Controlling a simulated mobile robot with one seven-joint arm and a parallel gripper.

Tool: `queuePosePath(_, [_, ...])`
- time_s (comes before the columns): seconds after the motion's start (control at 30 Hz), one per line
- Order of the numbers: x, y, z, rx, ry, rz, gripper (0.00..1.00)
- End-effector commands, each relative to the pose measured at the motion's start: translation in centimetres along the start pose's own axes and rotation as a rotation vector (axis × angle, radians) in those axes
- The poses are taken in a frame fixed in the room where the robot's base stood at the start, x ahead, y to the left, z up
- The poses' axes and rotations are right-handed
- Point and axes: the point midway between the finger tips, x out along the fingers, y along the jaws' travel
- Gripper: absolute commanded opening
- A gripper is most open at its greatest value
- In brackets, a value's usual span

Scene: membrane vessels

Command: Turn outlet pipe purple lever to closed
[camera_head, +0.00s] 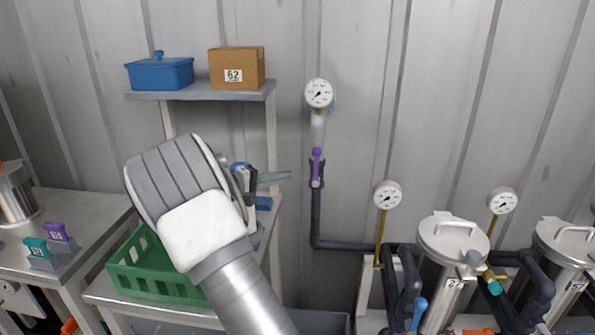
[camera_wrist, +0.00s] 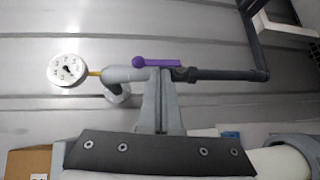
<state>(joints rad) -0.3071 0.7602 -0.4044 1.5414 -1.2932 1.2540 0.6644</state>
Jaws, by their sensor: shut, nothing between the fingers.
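The purple lever (camera_head: 317,163) sits on the vertical outlet pipe (camera_head: 316,215) on the wall, below a round gauge. In the head view it lies along the pipe, its knob end up. In the wrist view the purple lever (camera_wrist: 157,62) also lies along the pipe, with its round knob toward the gauge side. My gripper (camera_head: 288,176) is shut and empty, to the left of the lever in the head view. In the wrist view my gripper's fingers (camera_wrist: 158,75) appear together just below the lever and overlap its lower edge; whether they touch it I cannot tell.
A gauge (camera_head: 319,93) tops the pipe. A shelf (camera_head: 200,92) with a blue pot (camera_head: 160,73) and a cardboard box (camera_head: 237,68) stands left. A green crate (camera_head: 160,275) is below my arm. Steel vessels (camera_head: 453,240) with pipes and gauges stand right. The wall around the lever is clear.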

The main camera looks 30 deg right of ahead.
Motion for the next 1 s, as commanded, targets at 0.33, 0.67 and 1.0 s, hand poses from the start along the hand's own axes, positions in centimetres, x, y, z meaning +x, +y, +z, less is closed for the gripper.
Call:
queuePosePath(0.33, [0.3, -1.2, -3.1, -0.018, 0.057, 0.14, 0.0])
queuePosePath(0.67, [5.9, -0.4, -3.4, -0.018, 0.055, 0.139, 0.0])
queuePosePath(1.0, [9.3, 0.1, -3.7, -0.018, 0.058, 0.137, 0.0])
